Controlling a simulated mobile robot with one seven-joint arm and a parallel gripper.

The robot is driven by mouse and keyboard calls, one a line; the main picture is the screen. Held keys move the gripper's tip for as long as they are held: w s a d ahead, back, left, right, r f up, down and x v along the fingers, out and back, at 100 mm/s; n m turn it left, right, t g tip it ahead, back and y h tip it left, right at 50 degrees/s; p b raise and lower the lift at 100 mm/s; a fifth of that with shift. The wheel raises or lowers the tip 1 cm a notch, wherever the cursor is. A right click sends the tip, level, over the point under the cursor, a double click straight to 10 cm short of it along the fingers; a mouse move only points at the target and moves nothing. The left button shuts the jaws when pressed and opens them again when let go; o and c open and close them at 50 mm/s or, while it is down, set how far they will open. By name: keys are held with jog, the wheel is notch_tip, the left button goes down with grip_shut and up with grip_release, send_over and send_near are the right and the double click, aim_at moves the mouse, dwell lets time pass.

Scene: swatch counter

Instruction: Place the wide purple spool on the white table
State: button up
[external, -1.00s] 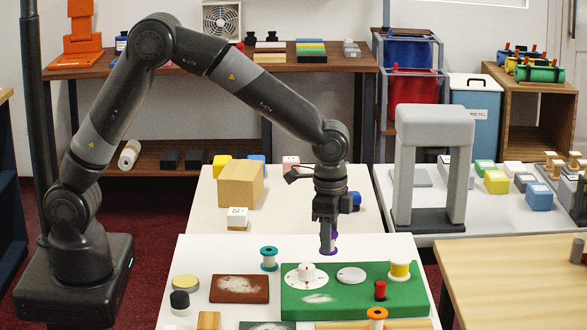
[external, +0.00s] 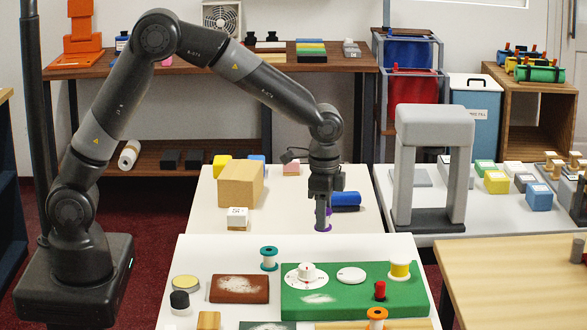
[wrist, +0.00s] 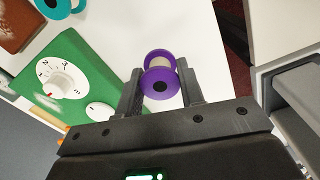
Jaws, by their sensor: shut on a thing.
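The wide purple spool (wrist: 160,82) sits between the two fingers of my gripper (wrist: 160,74) in the wrist view, and the gripper is shut on it. In the external view my gripper (external: 322,220) points down, with the spool's purple rim (external: 323,228) showing at the fingertips. Most of the spool is hidden there by the fingers. It appears held in the air near the back edge of the near white table (external: 225,255). A second white table top (external: 275,215) lies behind it.
On the farther table are a cardboard box (external: 240,185) and a blue roll (external: 345,199). A grey arch (external: 435,125) stands to the right.

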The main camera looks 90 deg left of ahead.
jog(key=s+a, duration=0.4)
jog(key=a, duration=0.9)
jog(key=n, duration=0.1)
send_over(274, 207)
jog(key=f, duration=0.6)
jog(key=shift+d+f, duration=0.2)
jog(key=shift+f, duration=0.1)
jog(key=shift+a+f, duration=0.1)
jog(key=shift+a, duration=0.1)
jog(key=shift+f, duration=2.05)
jog(key=o, duration=1)
jog(key=shift+f, duration=0.1)
jog(key=shift+o, duration=0.2)
